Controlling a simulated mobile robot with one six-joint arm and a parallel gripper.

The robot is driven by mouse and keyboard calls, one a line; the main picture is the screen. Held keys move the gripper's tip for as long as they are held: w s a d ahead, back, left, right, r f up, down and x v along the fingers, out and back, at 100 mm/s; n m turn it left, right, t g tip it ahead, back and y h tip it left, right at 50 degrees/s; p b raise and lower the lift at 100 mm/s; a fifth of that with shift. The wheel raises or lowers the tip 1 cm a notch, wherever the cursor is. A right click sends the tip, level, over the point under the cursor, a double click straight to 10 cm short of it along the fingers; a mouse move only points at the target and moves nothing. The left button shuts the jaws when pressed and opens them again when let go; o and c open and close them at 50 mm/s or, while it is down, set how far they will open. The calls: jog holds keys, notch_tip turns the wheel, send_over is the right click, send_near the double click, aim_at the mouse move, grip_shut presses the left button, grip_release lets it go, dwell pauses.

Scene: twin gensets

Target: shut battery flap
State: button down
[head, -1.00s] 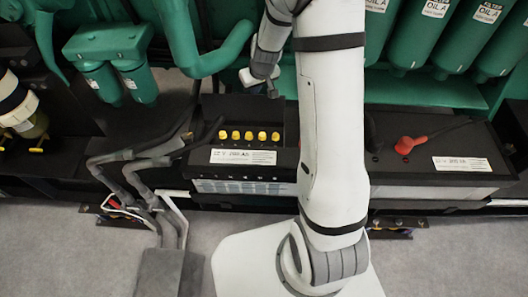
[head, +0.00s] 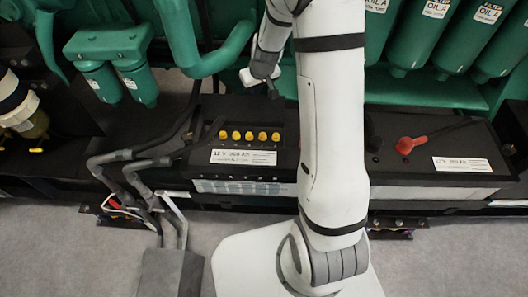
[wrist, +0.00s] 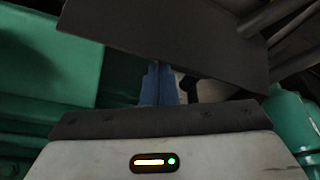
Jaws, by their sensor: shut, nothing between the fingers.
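The left battery (head: 235,186) has a row of yellow caps (head: 249,136) showing along its top. A dark panel, which looks like the raised battery flap (head: 236,109), stands behind the caps. My gripper (head: 273,94) is at the panel's upper right in the head view, small and partly hidden by my arm. In the wrist view my blue fingers (wrist: 160,84) are together and empty. A broad dark plate (wrist: 170,38), probably the flap, crosses just beyond the fingertips. I cannot tell whether they touch it.
Green pipes (head: 205,55) and green filters (head: 123,80) stand behind and to the left. A second battery (head: 435,178) with a red terminal cover (head: 405,146) is to the right. Grey cables (head: 130,170) run left of the battery.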

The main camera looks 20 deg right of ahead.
jog(key=shift+s+f, duration=0.5)
jog(key=shift+s+a, duration=0.15)
jog(key=shift+s, duration=0.05)
jog(key=s+a+r+p, duration=0.3)
jog(key=s+r, duration=0.3)
jog(key=s, duration=0.5)
jog(key=shift+s+a, duration=0.3)
jog(key=shift+a, duration=0.1)
dwell(1.0)
jog(key=shift+r, duration=0.1)
dwell(1.0)
